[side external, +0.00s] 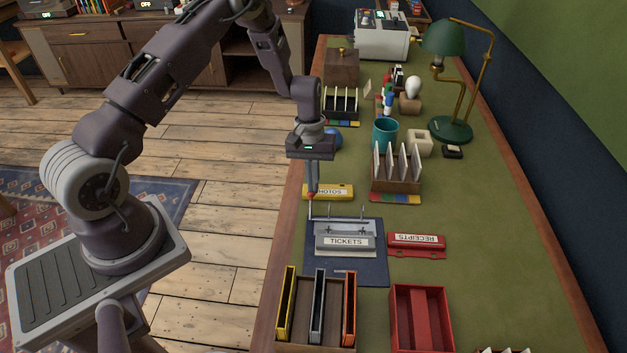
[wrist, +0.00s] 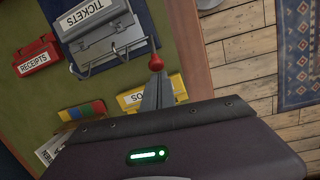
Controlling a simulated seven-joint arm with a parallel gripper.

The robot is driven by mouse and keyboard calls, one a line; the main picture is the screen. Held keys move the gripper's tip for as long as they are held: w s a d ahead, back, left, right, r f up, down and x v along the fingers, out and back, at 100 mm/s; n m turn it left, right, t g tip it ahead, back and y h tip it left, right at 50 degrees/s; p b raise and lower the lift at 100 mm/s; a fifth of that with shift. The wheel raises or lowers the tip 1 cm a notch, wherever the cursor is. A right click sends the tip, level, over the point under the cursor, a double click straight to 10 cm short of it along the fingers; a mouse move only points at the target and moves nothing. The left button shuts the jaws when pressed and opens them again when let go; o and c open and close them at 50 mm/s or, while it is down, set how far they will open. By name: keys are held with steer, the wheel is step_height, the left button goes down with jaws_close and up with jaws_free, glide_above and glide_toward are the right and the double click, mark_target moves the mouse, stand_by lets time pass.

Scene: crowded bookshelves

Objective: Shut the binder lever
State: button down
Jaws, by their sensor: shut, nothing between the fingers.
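The grey binder mechanism labelled TICKETS (side external: 345,241) lies on a dark blue board (side external: 374,268) on the desk; it also shows in the wrist view (wrist: 97,32). Its lever has a red ball knob (side external: 311,196) on a thin rod that stands up at the mechanism's left end in the side view. The knob shows clearly in the wrist view (wrist: 155,61). My gripper (side external: 312,188) is shut and empty, pointing down, with its tips right at the knob. In the wrist view the fingertips (wrist: 157,78) overlap the knob's edge; I cannot tell whether they touch it.
A yellow PHOTOS binder (side external: 341,192) lies just behind my gripper. A red RECEIPTS binder (side external: 417,241) lies to the right of the board. Upright files (side external: 318,305) and a red box (side external: 395,315) stand in front. A card rack (side external: 397,170) and teal cup (side external: 384,131) stand behind.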

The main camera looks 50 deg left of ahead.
steer(key=shift+d+r, duration=0.1)
steer(key=shift+s+d+r+t+y, duration=0.1)
steer(key=shift+s+r+t+y, duration=0.05)
steer(key=shift+t+y, duration=0.15)
steer(key=shift+r, duration=0.1)
steer(key=shift+s+d+r+t+y, duration=0.6)
steer(key=shift+t+y, duration=0.2)
steer(key=shift+y, duration=0.1)
steer(key=shift+s+d+r+t+y, duration=0.25)
steer(key=shift+s+d+t+y, duration=0.2)
steer(key=shift+t+y, duration=0.15)
steer(key=shift+s+d+r+t+y, duration=0.3)
steer(key=shift+d+t+y, duration=0.1)
steer(key=shift+t+y, duration=0.15)
steer(key=shift+s+d+r, duration=0.1)
steer(key=shift+s+d, duration=0.1)
steer(key=shift+r, duration=0.15)
